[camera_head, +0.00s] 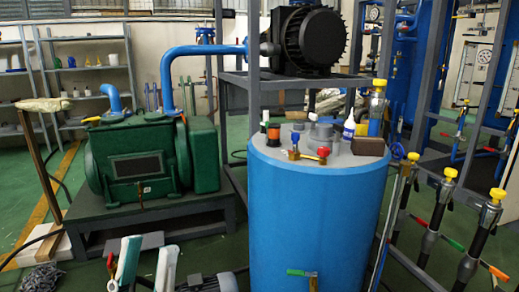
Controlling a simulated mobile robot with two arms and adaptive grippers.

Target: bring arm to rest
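My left gripper (147,257) shows at the bottom left of the head view. Its two pale fingers point up and stand apart with a clear gap between them, so it is open. Nothing is seen between the fingers. The fingers are in front of the floor and the base of the green pump, left of the blue tank. The rest of the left arm is cut off by the lower edge. My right gripper is not in view.
A blue cylindrical tank (315,220) with small fittings and bottles on top stands in the centre. A green pump (140,165) sits on a dark stand behind left. Yellow-topped valve pipes (437,215) rise at right. A black motor (310,40) is on a rack behind.

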